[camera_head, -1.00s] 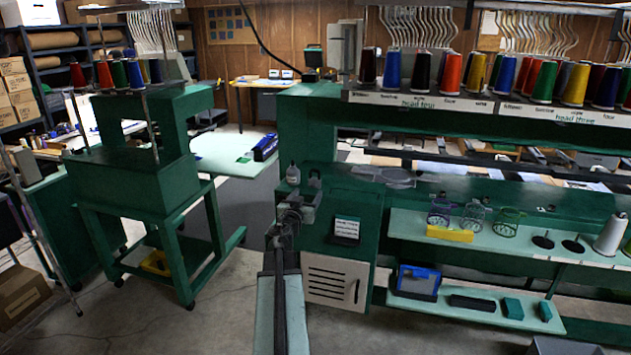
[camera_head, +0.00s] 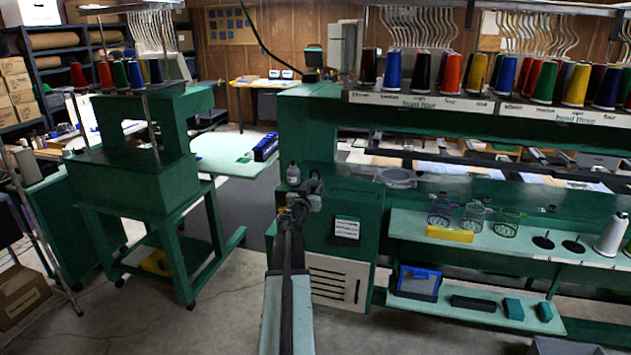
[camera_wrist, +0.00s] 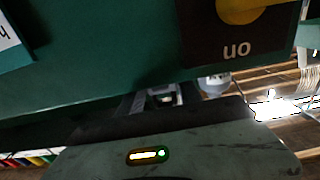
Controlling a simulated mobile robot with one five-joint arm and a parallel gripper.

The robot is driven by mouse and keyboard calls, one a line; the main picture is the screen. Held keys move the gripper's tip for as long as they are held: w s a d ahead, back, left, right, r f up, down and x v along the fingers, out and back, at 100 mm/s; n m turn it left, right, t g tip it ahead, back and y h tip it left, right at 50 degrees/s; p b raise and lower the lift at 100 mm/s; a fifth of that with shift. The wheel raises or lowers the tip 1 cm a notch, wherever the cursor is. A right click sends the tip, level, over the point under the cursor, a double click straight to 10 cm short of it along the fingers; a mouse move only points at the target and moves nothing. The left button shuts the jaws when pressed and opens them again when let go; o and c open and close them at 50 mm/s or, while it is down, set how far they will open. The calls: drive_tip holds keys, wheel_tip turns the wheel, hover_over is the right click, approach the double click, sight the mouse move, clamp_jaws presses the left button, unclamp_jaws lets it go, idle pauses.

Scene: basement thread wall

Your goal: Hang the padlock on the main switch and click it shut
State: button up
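In the wrist view, a yellow knob (camera_wrist: 240,10) on a dark plate (camera_wrist: 205,40) shows at the top edge, with "on" upside down beside it; this looks like the main switch. It is on a green panel and partly cut off. I cannot pick it out in the head view. My gripper (camera_head: 314,186) is at the left end of the long green machine, in front of its cabinet. Its body fills the bottom of the wrist view. The fingers are dark and mostly hidden, so their opening is unclear. I cannot make out a padlock in either view.
The green cabinet (camera_head: 352,260) with a white label (camera_head: 347,229) stands just right of my arm. Shelves (camera_head: 470,235) run to the right. A green stand (camera_head: 150,200) is left, with open floor between.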

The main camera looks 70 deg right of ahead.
sight(313, 185)
drive_tip(key=shift+r+p, duration=2.6)
drive_tip(key=shift+f, duration=0.1)
